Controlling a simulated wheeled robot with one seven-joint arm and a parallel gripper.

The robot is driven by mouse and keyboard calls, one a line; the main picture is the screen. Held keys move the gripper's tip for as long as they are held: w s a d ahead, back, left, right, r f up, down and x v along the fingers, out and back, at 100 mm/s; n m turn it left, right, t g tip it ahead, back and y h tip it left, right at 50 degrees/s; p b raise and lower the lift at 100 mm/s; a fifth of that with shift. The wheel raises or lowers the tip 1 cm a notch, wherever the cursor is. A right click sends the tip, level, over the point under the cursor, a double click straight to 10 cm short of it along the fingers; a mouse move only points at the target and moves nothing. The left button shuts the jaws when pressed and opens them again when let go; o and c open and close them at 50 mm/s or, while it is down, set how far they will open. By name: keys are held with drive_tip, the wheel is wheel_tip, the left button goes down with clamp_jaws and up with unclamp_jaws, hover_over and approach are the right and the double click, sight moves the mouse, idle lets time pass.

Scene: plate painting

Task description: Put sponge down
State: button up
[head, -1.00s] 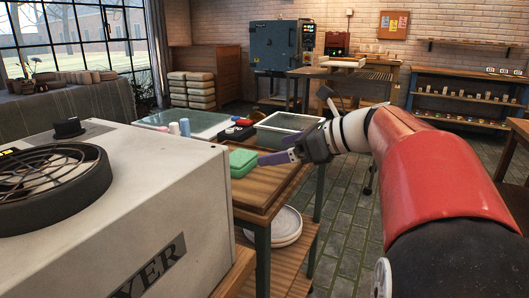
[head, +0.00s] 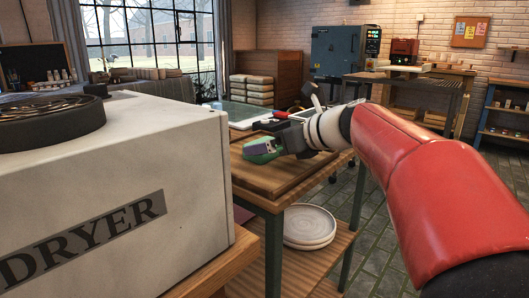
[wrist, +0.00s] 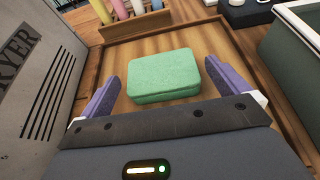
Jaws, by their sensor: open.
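The green sponge (wrist: 164,75) lies flat on a wooden board (wrist: 186,38) with a raised rim. In the wrist view my gripper (wrist: 161,78) is open, with one purple finger on each side of the sponge and gaps visible between the fingers and it. In the head view my gripper (head: 267,148) is at the sponge (head: 260,155) and hides part of it. The board (head: 280,175) rests on a wooden table.
The white dryer (head: 120,190) stands close on the left. A green tub (wrist: 297,45) is to the right of the board. Several coloured bottles (wrist: 120,8) stand beyond it. Plates (head: 308,224) are stacked on the shelf below.

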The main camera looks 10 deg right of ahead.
drive_tip(key=x, duration=0.3)
drive_tip(key=shift+f, duration=0.15)
drive_tip(key=c, duration=0.9)
drive_tip(key=shift+c, duration=0.2)
